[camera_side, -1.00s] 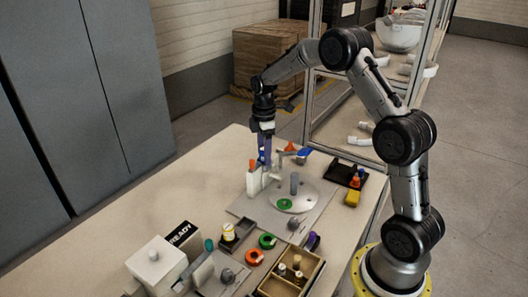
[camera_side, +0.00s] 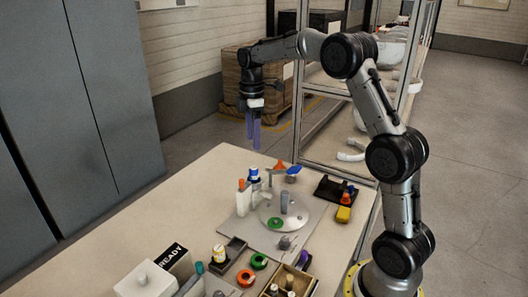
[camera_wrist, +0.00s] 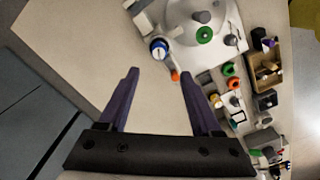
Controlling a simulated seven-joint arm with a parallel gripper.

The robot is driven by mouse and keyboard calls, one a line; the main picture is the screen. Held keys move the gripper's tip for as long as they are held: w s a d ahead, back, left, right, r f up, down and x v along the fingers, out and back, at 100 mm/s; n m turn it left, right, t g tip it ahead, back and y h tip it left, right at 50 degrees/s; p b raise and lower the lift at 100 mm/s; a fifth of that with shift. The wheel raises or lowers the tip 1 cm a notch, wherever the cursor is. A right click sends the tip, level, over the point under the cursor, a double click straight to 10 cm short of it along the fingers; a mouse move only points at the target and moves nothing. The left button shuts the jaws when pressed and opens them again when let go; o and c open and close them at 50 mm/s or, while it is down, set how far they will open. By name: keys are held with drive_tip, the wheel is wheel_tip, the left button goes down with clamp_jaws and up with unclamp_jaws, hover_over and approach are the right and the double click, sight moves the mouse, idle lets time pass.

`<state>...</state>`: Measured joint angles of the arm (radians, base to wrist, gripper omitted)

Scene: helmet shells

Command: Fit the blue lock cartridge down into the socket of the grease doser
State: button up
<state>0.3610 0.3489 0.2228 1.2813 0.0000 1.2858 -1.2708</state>
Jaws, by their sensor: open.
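The blue lock cartridge (camera_side: 254,174), a blue cylinder with a white band, stands upright at the back left of a pale round fixture (camera_side: 272,218) that looks like the grease doser. In the wrist view its round blue and white top (camera_wrist: 158,48) shows beyond my fingertips. The socket and the cartridge's lower part are hidden, so I cannot tell how deep it sits. My gripper (camera_side: 253,143) is open and empty, high above the cartridge and apart from it. Its two purple fingers are spread in the wrist view (camera_wrist: 160,74).
A white post with an orange tip (camera_side: 243,198) stands close beside the cartridge. A blue lever (camera_side: 293,170) is to its right. A black tray (camera_side: 335,190), a yellow block (camera_side: 343,214), rings and a wooden box (camera_side: 285,290) lie nearby. The left table area is bare.

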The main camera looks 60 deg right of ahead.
drive_tip(key=s+a+r+m+t, duration=0.3)
drive_tip(key=s+a+r+m, duration=0.1)
drive_tip(key=s+a+r, duration=0.55)
drive_tip(key=s+a+f+m+t, duration=0.1)
drive_tip(key=s+a+f+m, duration=0.2)
drive_tip(key=s, duration=0.6)
drive_tip(key=s+a+f+m+t, duration=0.1)
drive_tip(key=s+a+f+m, duration=0.2)
drive_tip(key=s, duration=0.6)
drive_tip(key=shift+s+a+f+t, duration=0.15)
drive_tip(key=shift+s+a+t, duration=0.15)
drive_tip(key=shift+a, duration=0.35)
